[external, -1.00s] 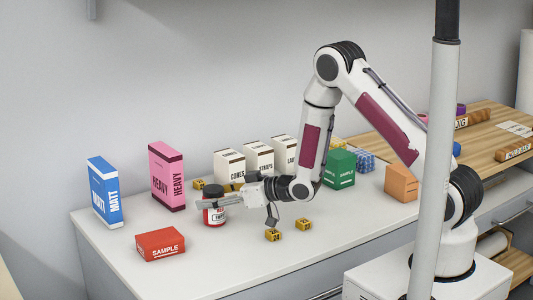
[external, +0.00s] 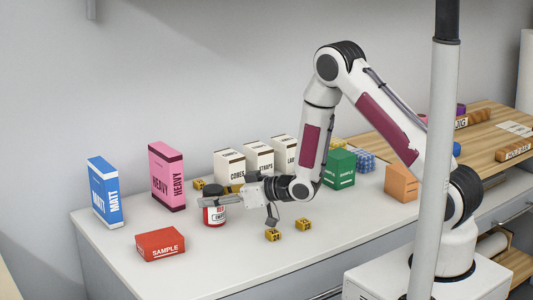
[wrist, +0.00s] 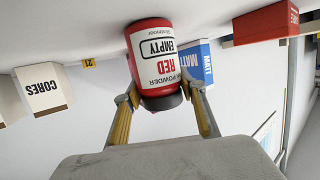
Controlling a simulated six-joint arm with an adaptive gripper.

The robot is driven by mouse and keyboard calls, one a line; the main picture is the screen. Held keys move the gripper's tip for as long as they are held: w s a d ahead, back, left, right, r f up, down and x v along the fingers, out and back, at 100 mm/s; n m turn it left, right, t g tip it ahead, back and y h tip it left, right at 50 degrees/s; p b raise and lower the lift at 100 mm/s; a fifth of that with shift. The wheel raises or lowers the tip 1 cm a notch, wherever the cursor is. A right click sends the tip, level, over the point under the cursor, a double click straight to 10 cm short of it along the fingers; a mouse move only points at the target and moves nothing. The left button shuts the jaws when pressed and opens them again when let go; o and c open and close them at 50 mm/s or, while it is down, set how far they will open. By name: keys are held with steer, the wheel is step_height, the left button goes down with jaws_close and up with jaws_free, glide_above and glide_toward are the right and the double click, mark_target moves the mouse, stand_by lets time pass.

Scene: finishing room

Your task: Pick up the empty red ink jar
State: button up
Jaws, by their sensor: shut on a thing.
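The red jar (external: 214,215) stands upright on the white bench top, with a dark lid and a white label. In the wrist view, the jar (wrist: 153,62) appears upside down and its label reads "RED" and "EMPTY". My gripper (external: 207,202) reaches in from the right, low over the bench, with its fingers around the upper part of the jar. In the wrist view, my gripper's two fingers (wrist: 158,98) are on either side of the jar near its lid, shut on it. The jar's base appears to be on the bench; I cannot see any gap.
A red SAMPLE box (external: 160,244) lies left of the jar. Blue MATT (external: 104,192) and pink HEAVY (external: 167,177) boxes stand behind left. White boxes (external: 258,160) stand behind the gripper. Small yellow cubes (external: 273,235) lie in front right.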

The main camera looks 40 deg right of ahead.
steer(key=shift+r, duration=0.1)
steer(key=shift+r, duration=4.9)
